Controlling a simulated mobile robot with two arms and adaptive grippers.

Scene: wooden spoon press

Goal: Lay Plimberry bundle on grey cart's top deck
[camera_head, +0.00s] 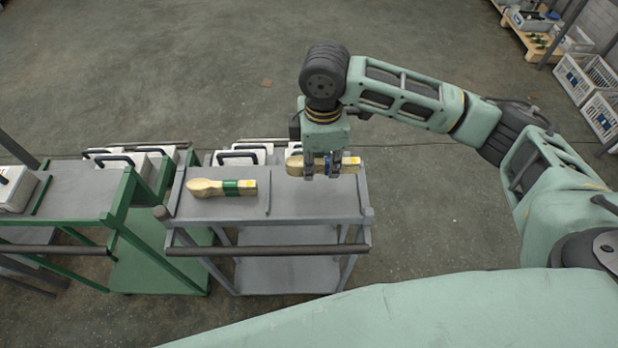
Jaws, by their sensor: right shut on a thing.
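The grey cart's top deck (310,203) is at the centre, with a low divider across it. My right gripper (321,176) points down over the deck's right part, shut on a wooden spoon bundle with a blue band (347,167). That bundle lies roughly crosswise near the deck's back edge; I cannot tell if it touches the deck. A second wooden spoon bundle with a green band (216,187) lies on the deck left of the divider. No readable name shows on either bundle. My left gripper is not in view.
A green cart (77,196) stands close on the left, with white cases (128,160) behind. More white cases (240,155) are behind the grey cart. White crates (590,80) are at the far right. The deck's front right part is bare.

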